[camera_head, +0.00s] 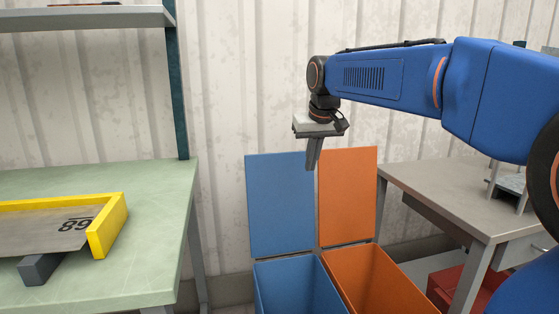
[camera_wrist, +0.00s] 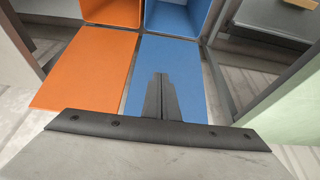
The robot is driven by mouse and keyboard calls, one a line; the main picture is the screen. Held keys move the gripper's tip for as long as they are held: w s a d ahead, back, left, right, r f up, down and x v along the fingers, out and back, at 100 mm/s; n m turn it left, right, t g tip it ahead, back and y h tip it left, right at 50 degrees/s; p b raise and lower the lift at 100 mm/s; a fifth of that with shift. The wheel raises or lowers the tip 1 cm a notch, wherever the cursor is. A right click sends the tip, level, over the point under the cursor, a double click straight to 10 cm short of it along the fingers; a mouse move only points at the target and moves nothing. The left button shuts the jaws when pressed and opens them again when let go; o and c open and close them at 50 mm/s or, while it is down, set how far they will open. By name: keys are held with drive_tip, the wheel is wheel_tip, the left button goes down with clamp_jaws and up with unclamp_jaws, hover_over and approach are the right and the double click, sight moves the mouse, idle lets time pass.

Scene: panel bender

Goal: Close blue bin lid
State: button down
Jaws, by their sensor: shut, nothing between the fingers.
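The blue bin (camera_head: 300,285) stands on the floor with its blue lid (camera_head: 280,205) swung open and upright against the wall side. In the wrist view the blue lid (camera_wrist: 185,65) lies below my gripper, with the open blue bin (camera_wrist: 185,15) at the top edge. My gripper (camera_head: 313,165) points down above the top edge of the lids, close to the gap between blue and orange. Its fingers (camera_wrist: 162,85) are together and empty in the wrist view. I cannot tell how far they are from the lid.
An orange bin (camera_head: 380,285) with its lid (camera_head: 347,195) also open stands right beside the blue one. A green table (camera_head: 150,220) with a yellow-edged part (camera_head: 108,230) is at the left. A grey table (camera_head: 445,190) and a red box (camera_head: 445,285) are at the right.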

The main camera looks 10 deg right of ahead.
approach(281, 159)
drive_tip(key=s+d+f, duration=0.1)
drive_tip(key=s+d, duration=0.1)
drive_tip(key=d, duration=0.1)
drive_tip(key=w+a, duration=0.2)
drive_tip(key=w, duration=0.9)
drive_tip(key=shift+s+f, duration=0.2)
drive_tip(key=shift+f, duration=4.8)
drive_tip(key=shift+s, duration=0.1)
